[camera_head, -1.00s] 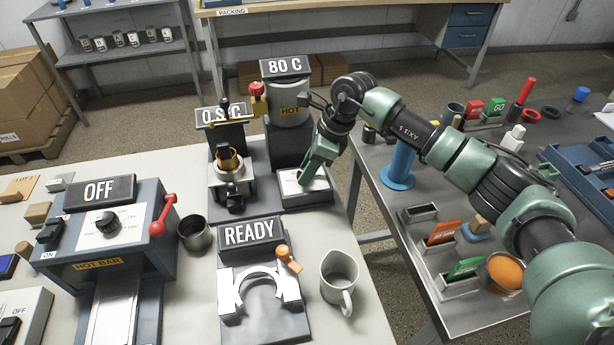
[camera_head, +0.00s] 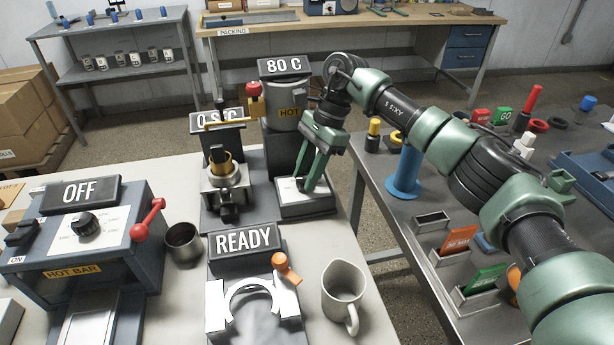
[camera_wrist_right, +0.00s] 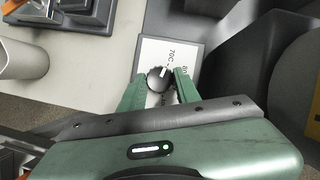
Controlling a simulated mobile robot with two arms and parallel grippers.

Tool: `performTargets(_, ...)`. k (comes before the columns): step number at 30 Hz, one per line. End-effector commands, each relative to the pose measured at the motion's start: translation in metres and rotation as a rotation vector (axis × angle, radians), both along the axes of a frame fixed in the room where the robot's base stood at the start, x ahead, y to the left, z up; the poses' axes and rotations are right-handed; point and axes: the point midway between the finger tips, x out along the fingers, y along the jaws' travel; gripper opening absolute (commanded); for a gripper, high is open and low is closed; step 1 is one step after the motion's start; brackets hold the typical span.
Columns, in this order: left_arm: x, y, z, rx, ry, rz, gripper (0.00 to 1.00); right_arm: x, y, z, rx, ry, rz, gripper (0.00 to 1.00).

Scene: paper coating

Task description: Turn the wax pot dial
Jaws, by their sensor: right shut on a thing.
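The wax pot (camera_head: 287,97) is a grey cylinder with a HOT label on a dark stand, under a sign reading 80 C (camera_head: 285,66). Its small black dial (camera_wrist_right: 158,79) sits on a white panel (camera_head: 289,197) at the foot of the stand. In the right wrist view the panel (camera_wrist_right: 180,50) shows a 70C mark and a second, partly hidden mark. My right gripper (camera_head: 307,186) reaches down to the panel. Its green fingertips (camera_wrist_right: 160,82) are shut on the dial, one on each side. The dial is mostly hidden in the head view. My left gripper is out of view.
A brass-topped device (camera_head: 222,170) stands left of the panel. A grey mug (camera_head: 343,292) and the READY stand (camera_head: 244,245) are in front. The hot bar box (camera_head: 85,235) is at left. A blue post (camera_head: 404,172) stands on the right table.

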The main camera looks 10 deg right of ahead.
Motion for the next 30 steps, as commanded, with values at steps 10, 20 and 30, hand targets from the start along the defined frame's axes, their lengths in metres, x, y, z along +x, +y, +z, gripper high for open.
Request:
performTargets(10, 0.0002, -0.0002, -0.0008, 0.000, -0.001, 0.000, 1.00, 0.0013, -0.0005, 0.0018, 0.001, -0.005, 0.014, 0.00)
performTargets(20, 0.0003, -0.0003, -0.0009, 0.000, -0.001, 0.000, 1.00, 0.0010, -0.0004, 0.0012, 0.000, -0.004, 0.014, 0.54)
performTargets(30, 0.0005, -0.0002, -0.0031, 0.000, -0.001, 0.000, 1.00, 0.0026, -0.0043, 0.0102, -0.001, -0.004, 0.012, 0.54)
